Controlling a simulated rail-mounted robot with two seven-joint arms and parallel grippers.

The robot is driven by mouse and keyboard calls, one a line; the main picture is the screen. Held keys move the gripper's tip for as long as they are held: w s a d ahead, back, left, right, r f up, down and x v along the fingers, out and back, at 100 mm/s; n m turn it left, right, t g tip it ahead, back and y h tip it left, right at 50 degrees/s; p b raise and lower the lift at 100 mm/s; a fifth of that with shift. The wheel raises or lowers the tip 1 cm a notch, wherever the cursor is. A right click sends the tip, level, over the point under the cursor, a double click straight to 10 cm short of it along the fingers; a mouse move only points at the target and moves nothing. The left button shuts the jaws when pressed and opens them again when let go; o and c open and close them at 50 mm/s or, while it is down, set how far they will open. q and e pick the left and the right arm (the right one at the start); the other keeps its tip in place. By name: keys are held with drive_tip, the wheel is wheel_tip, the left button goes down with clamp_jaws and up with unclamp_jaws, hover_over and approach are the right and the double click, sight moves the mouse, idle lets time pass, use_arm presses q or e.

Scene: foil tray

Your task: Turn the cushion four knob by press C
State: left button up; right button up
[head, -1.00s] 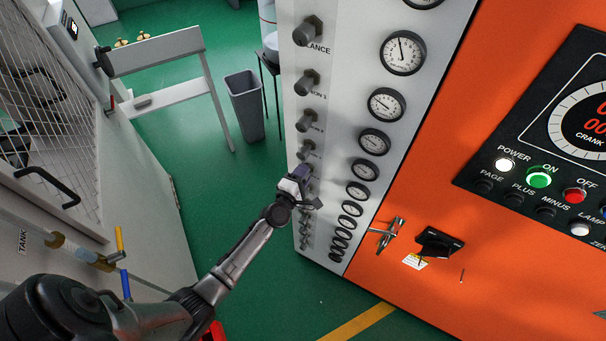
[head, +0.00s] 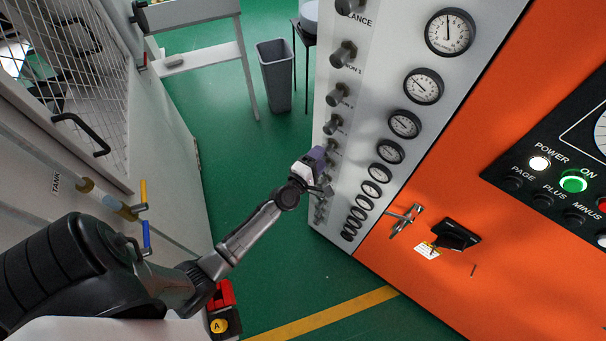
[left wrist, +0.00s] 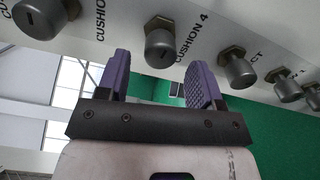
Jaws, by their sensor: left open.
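The cushion four knob (left wrist: 160,46) is a dark grey cylinder on a brass hex base, with "CUSHION 4" printed beside it, in the left wrist view. It sits on the pale panel (head: 378,45) of the orange press. My left gripper (left wrist: 156,72) has two purple ridged fingers, apart and empty. In that view the knob appears between and just beyond the fingertips; I cannot tell whether they touch it. In the head view my left gripper (head: 320,160) is at the lower part of the knob column. My right gripper is not in view.
A neighbouring knob (left wrist: 238,69) is close to the right finger in the left wrist view. Several gauges (head: 405,124) run beside the knob column. A black handle (head: 455,236) juts from the orange front. A grey bin (head: 275,75) stands behind on green floor.

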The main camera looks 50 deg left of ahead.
use_arm(q)
drive_tip(key=s+d, duration=0.1)
drive_tip(key=s, duration=0.8)
drive_tip(key=shift+s+d+b, duration=0.15)
drive_tip(key=shift+d+b, duration=0.2)
drive_tip(key=shift+b, duration=0.1)
idle(1.5)
idle(0.6)
drive_tip(key=s+d+f+m+g+h, duration=0.2)
drive_tip(key=d+m+g+h, duration=0.25)
drive_tip(key=m, duration=0.45)
drive_tip(key=s+d+f+m+g+h, duration=0.2)
drive_tip(key=s+d+m+g+h, duration=0.25)
drive_tip(key=m, duration=0.55)
drive_tip(key=s+d+r+m+g+y, duration=0.1)
drive_tip(key=s+r+m+g+y, duration=0.15)
drive_tip(key=s, duration=0.45)
drive_tip(key=s+r+m+g+y, duration=0.1)
drive_tip(key=s+m+g+y, duration=0.2)
drive_tip(key=s, duration=0.5)
wheel_tip(320, 180, up, 13)
drive_tip(key=w+p, duration=0.1)
drive_tip(key=p, duration=1.1)
drive_tip(key=shift+d+f, duration=0.15)
drive_tip(key=shift+d, duration=0.1)
